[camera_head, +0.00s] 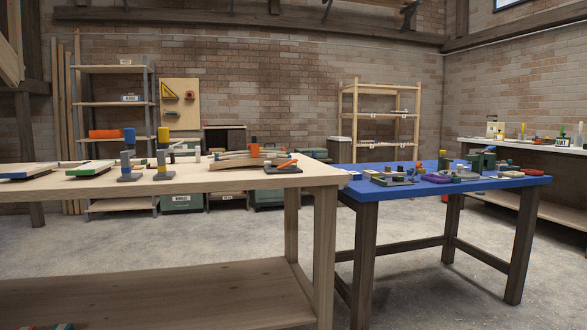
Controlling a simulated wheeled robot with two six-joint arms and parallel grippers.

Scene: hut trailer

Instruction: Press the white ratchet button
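I cannot make out a white ratchet button for certain; the objects on the tables are small and far away. The wooden workbench (225,182) at the left holds a blue-topped grey stand (129,155) and a yellow-topped one (163,155), both upright. Pale parts stand behind them. A wooden piece with an orange knob (254,148) and a dark plate with an orange lever (284,166) lie near its right end. The blue table (345,187) at the right holds several small parts, including a dark green device (482,161). Neither of my grippers is in view.
A metal shelf (113,68), a yellow pegboard (180,104) and a wooden rack (378,114) stand along the brick wall. A bench (520,148) runs along the right wall. Concrete floor (420,285) is open between and in front of the tables.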

